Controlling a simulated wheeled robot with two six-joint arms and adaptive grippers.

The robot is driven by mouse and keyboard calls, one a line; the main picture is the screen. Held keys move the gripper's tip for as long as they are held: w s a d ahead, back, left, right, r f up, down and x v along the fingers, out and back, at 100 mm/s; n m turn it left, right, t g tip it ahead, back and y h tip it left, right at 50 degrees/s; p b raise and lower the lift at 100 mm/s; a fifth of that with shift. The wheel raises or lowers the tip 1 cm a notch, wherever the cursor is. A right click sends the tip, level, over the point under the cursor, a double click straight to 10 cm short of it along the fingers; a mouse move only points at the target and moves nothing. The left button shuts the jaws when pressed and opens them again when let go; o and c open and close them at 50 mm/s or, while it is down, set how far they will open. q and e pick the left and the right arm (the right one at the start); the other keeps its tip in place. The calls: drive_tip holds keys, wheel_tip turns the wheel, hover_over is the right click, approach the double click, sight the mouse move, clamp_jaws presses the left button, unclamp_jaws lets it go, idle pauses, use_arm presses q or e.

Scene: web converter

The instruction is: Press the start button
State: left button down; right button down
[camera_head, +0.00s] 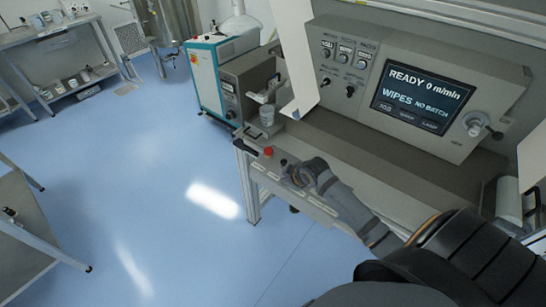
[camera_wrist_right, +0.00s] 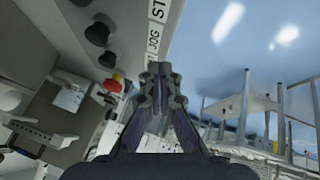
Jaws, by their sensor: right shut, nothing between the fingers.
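A sloped control strip (camera_head: 262,170) runs along the front edge of the machine and carries a red button (camera_head: 268,152) and a dark button (camera_head: 283,163). My right gripper (camera_head: 292,178) is shut and empty, over the strip just right of these buttons. In the right wrist view, its fingertips (camera_wrist_right: 161,70) point at the strip beside a label reading JOG (camera_wrist_right: 153,42) and a cut-off label starting with ST (camera_wrist_right: 157,10). Several dark knobs (camera_wrist_right: 97,33) and the red button (camera_wrist_right: 118,78) lie left of the fingertips. Which one is the start button, I cannot tell.
The machine's screen (camera_head: 422,97) reads READY 0 m/min, WIPES NO BATCH. A teal and white cabinet (camera_head: 208,75) stands behind. The blue floor (camera_head: 130,170) at left is free.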

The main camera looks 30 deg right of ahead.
sight(285, 163)
drive_tip(key=w+d+r+n+t, duration=0.2)
drive_tip(key=w+d+r, duration=0.3)
drive_tip(key=w+r, duration=0.4)
drive_tip(key=shift+w+d+r+n, duration=0.2)
drive_tip(key=shift+d+r+n, duration=0.1)
drive_tip(key=shift+r+n, duration=0.2)
drive_tip(key=shift+s, duration=0.1)
drive_tip(key=shift+f, duration=0.2)
wheel_tip(285, 163, down, 8)
drive_tip(key=b, duration=0.7)
drive_tip(key=shift+f, duration=0.3)
drive_tip(key=shift+f, duration=0.1)
drive_tip(key=shift+f+b, duration=0.3)
